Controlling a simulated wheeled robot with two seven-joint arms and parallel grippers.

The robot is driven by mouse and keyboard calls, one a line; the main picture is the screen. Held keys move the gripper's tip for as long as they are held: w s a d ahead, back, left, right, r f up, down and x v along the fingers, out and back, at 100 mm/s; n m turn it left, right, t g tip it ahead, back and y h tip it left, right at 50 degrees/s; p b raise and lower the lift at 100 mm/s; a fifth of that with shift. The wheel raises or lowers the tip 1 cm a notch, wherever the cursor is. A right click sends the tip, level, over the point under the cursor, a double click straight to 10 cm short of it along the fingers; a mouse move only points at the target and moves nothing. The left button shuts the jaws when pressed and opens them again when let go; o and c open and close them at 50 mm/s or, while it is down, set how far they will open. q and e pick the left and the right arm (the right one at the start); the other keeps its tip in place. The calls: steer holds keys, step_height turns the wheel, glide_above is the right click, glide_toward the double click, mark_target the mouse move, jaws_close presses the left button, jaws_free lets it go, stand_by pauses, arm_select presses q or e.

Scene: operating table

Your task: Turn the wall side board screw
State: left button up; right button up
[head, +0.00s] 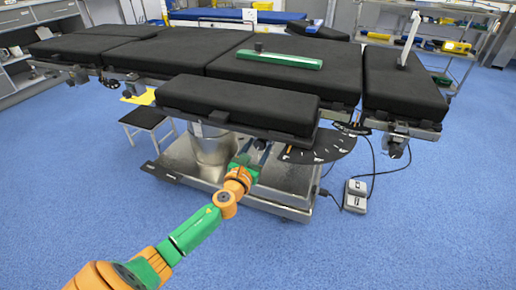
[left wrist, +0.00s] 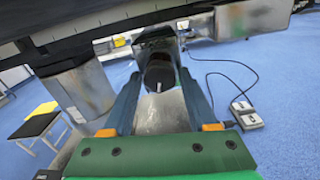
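The operating table's side board (head: 238,105) is a black padded panel on the table's near side. In the left wrist view, a dark round screw knob (left wrist: 160,76) with a small white mark hangs below the board's underside. My left gripper (head: 262,148) is under the board in the head view, its tips partly in shadow. In the left wrist view, its two blue-grey fingers (left wrist: 161,82) are apart, one on each side of the knob. A gap shows beside the left finger; I cannot tell whether the right finger touches. My right gripper is in neither view.
A metal column (head: 208,145) stands on the steel base. A black fan-shaped plate (head: 330,146) is to the right of my gripper. A foot pedal (head: 355,196) with cables lies on the blue floor at right. A small stool (head: 148,119) stands at left. The front floor is clear.

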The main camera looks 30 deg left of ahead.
arm_select(q)
jaws_close()
